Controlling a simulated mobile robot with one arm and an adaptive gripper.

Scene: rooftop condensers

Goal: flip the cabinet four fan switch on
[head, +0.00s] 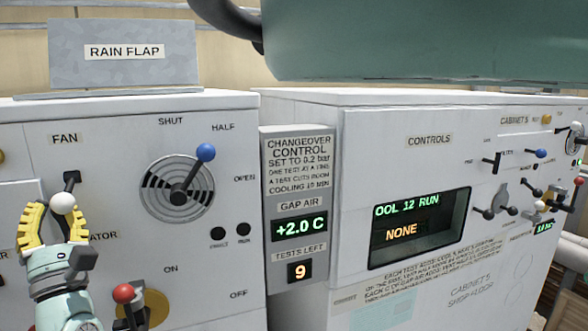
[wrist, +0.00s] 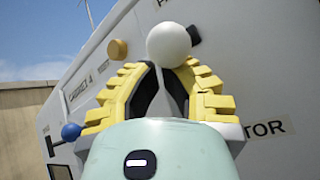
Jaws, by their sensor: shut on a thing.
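The fan switch has a white ball knob (head: 63,203) and a dark mount (head: 71,178), under the FAN label (head: 65,139) on the left cabinet (head: 225,250). My gripper (head: 58,218), with yellow ribbed fingers, is shut on this switch at the lower left. In the wrist view the white ball (wrist: 168,45) sits at the tips of my gripper (wrist: 166,75), a finger on each side. The lever behind the ball is mostly hidden, so I cannot tell its on or off position. A cabinet label in the wrist view (wrist: 82,90) is hard to read.
A blue-knobbed lever (head: 205,152) on a round vent stands right of my gripper. A red-knobbed lever (head: 123,293) is close below right. A changeover panel (head: 295,180) reads +2.0 C and 9. The right cabinet (head: 400,115) carries a display and more levers.

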